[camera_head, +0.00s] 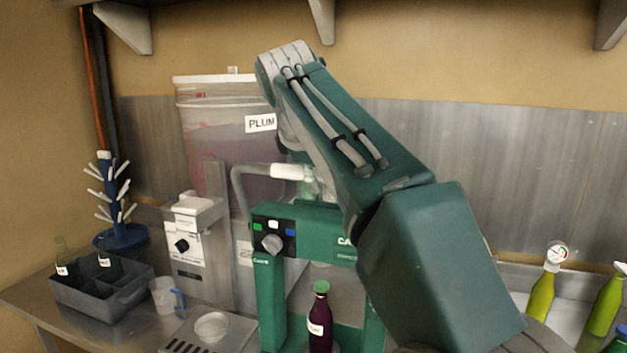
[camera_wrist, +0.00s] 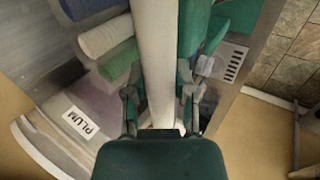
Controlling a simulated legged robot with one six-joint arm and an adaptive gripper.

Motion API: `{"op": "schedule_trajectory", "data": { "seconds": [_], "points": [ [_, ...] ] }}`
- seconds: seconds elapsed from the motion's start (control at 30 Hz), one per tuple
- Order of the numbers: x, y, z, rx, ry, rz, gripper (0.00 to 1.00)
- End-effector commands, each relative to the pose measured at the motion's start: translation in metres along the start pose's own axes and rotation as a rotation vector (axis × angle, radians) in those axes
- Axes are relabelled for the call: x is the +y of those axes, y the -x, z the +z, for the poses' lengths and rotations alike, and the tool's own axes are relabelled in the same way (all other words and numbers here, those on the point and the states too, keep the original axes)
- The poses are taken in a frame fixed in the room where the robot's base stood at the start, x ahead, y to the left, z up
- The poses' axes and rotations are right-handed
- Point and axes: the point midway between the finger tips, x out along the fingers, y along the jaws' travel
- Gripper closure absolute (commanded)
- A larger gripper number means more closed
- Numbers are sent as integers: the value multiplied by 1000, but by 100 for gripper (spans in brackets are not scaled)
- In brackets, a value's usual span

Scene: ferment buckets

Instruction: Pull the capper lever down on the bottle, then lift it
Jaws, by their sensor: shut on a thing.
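The green bench capper (camera_head: 264,300) stands on the counter, with a dial and coloured buttons on its head. A dark purple bottle (camera_head: 320,325) with a green top stands upright under the head. The capper lever is a bent grey tube (camera_head: 238,190) with a white grip (camera_head: 287,172), above the capper head. My gripper (camera_wrist: 160,100) is shut on the white lever grip, which runs between its fingers in the wrist view (camera_wrist: 156,50). In the head view my arm hides most of the gripper and the far end of the grip.
A large bin labelled PLUM (camera_head: 200,120) stands behind the capper. A grey machine (camera_head: 195,240), a drip tray (camera_head: 210,333), a measuring jug (camera_head: 165,297), a bottle crate (camera_head: 100,295) and a blue drying rack (camera_head: 122,236) are left. Yellow-green bottles (camera_head: 541,297) stand right.

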Motion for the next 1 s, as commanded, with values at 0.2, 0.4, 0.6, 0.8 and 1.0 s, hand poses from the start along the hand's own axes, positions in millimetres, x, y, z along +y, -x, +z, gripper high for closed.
{"op": "schedule_trajectory", "data": {
  "seconds": [0.2,0.4,0.6,0.8,1.0],
  "points": [
    [2,2,0,1,-1,6,100],
    [2,4,-1,4,-2,11,100],
    [3,4,-2,6,-2,14,35],
    [1,3,-2,4,-1,8,31],
    [1,3,-2,3,0,5,31]
  ]
}}
